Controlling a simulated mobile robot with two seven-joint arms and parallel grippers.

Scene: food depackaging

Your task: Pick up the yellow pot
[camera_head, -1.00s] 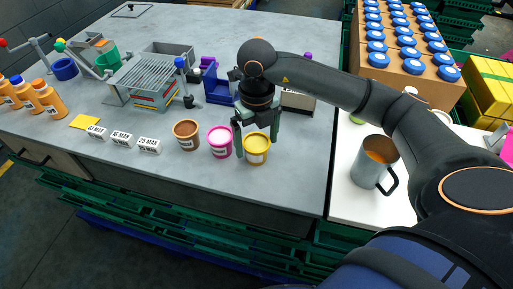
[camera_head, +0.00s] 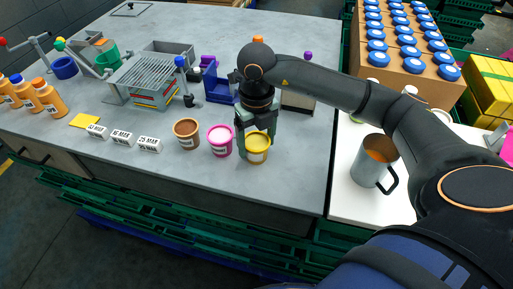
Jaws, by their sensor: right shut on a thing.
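The yellow pot (camera_head: 257,150) stands upright at the front of the grey table, the rightmost of three pots. It has a pale label on its front. My right gripper (camera_head: 257,138) comes down over it from above, with a finger on either side, and is shut on it. The pot's rim is partly covered by the gripper. I cannot tell whether its base touches the table. My left gripper is not in view.
A pink pot (camera_head: 220,141) stands close on the left, then a brown pot (camera_head: 187,133). White number blocks (camera_head: 122,139) and a yellow square (camera_head: 85,120) lie further left. A metal mug (camera_head: 370,165) stands on the white surface at right. A grey rack (camera_head: 150,75) is behind.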

